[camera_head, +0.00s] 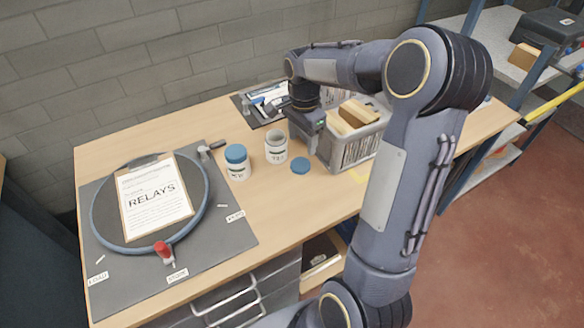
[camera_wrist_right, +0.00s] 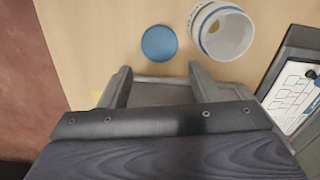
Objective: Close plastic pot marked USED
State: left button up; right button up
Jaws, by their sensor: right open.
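An open white pot (camera_head: 276,147) stands upright on the wooden table; its label is too small to read. Its open mouth also shows in the right wrist view (camera_wrist_right: 230,33). A loose blue lid (camera_head: 300,166) lies flat on the table, right of and nearer than the open pot; it also shows in the right wrist view (camera_wrist_right: 160,43). A second white pot with a blue lid on (camera_head: 237,162) stands to the left. My right gripper (camera_wrist_right: 161,78) is open and empty, with the lid lying beyond and between its fingertips, apart from them. My left gripper is out of view.
A grey crate (camera_head: 352,152) with brown blocks stands right beside my right gripper. A grey mat (camera_head: 238,240) holds a round blue-rimmed tray and a RELAYS clipboard (camera_head: 150,198). A dark board with a clipboard (camera_head: 262,103) lies at the back. A shelf (camera_head: 495,60) stands at the right.

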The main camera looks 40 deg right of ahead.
aim_at(300, 164)
jog(key=shift+w+f, duration=0.1)
jog(key=shift+f, duration=0.05)
jog(key=shift+f, duration=1.25)
notch_tip(300, 164, down, 5)
jog(key=shift+a+f, duration=0.15)
jog(key=c, duration=0.6)
